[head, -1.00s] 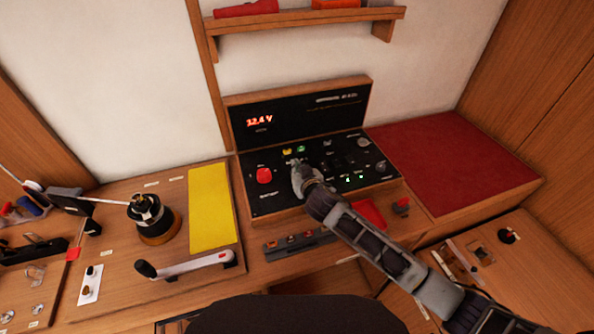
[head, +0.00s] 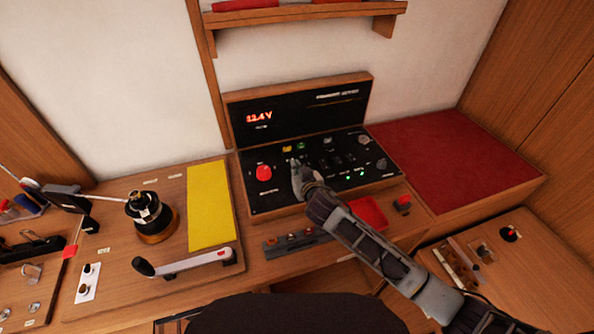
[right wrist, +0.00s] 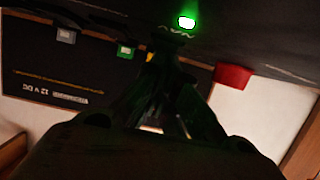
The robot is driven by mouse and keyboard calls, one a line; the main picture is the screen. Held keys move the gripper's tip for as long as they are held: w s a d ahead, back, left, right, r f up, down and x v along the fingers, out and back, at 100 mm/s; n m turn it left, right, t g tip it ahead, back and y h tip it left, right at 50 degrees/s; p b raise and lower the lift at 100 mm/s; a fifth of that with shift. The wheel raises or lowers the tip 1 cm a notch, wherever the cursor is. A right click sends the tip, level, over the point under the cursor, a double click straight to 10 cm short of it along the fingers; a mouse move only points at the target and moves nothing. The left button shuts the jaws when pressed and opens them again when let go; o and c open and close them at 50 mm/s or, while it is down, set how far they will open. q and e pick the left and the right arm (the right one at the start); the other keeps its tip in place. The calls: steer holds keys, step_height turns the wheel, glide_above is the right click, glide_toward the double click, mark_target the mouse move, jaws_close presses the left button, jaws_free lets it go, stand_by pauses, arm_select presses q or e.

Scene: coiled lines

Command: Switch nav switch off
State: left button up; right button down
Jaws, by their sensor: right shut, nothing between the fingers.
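The black switch panel (head: 290,200) stands in a wooden frame at the back of the bench. It carries small switches and green lamps (head: 362,171). The labels are too small to read, so I cannot tell which one is the nav switch. My right gripper (head: 295,162) is shut and empty, its tips low over the left-middle of the panel, hiding what lies under them. In the right wrist view its dark fingers (right wrist: 165,60) point towards the panel close to a lit green lamp (right wrist: 187,22); contact cannot be made out. My left gripper is not in view.
A red round knob (head: 263,173) sits left of the gripper on the panel. Yellow (head: 287,149) and green (head: 301,146) buttons lie behind it. A white crank handle (head: 190,264) and a yellow mat (head: 209,208) are to the left. The red pad (head: 450,165) on the right is clear.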

steer(key=shift+s+f+b, duration=0.1)
steer(key=shift+f+b, duration=0.2)
steer(key=shift+b, duration=0.35)
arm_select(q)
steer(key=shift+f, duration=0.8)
arm_select(e)
steer(key=shift+r, duration=0.1)
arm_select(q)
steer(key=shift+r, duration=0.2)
arm_select(e)
steer(key=shift+r, duration=0.2)
